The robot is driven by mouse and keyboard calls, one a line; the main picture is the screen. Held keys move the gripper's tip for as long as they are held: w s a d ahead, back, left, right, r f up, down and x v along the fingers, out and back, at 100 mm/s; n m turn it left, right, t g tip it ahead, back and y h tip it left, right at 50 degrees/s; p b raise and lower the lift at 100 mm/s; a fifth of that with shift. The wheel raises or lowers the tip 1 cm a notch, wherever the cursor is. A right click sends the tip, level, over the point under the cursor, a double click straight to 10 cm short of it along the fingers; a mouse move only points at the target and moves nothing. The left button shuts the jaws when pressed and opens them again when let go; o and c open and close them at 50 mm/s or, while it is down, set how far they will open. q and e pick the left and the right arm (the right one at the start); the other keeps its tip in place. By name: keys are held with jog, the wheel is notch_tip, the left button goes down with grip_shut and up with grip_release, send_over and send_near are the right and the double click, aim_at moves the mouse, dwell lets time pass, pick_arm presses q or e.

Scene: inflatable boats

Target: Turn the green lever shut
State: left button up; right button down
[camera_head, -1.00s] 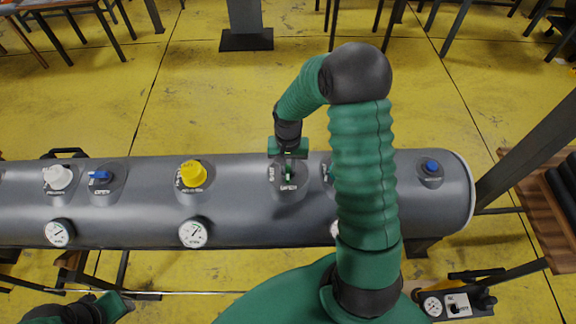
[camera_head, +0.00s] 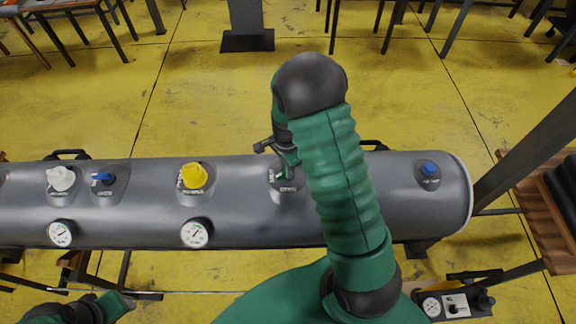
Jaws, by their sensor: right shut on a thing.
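The green lever (camera_head: 281,177) sits on a round dark plate on top of the grey inflatable tube (camera_head: 245,215), in the middle of the view. Only a small part of it shows beside my fingers. My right gripper (camera_head: 286,168) reaches down from above and is shut on the lever. My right forearm hides the tube just to the right of it. My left gripper (camera_head: 122,304) is at the lower left edge, away from the tube; I cannot tell how its jaws stand.
On the tube sit a white cap (camera_head: 61,179), a blue lever (camera_head: 102,178), a yellow cap (camera_head: 193,175) and a blue knob (camera_head: 429,168). Gauges (camera_head: 195,233) line its near side. A post (camera_head: 530,145) stands at the right.

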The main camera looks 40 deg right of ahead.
jog(key=m, duration=0.1)
jog(key=m+p, duration=0.1)
jog(key=m, duration=0.1)
jog(key=m+p, duration=0.1)
jog(key=shift+w+a+r, duration=0.2)
jog(key=shift+w+r, duration=0.05)
jog(key=shift+w+m+p, duration=0.15)
jog(key=shift+m+p, duration=0.5)
jog(key=shift+m, duration=0.95)
jog(key=c, duration=1.7)
grip_release()
jog(key=o, duration=0.3)
jog(key=shift+w+f, duration=0.1)
jog(key=shift+f, duration=0.05)
jog(key=shift+a, duration=0.1)
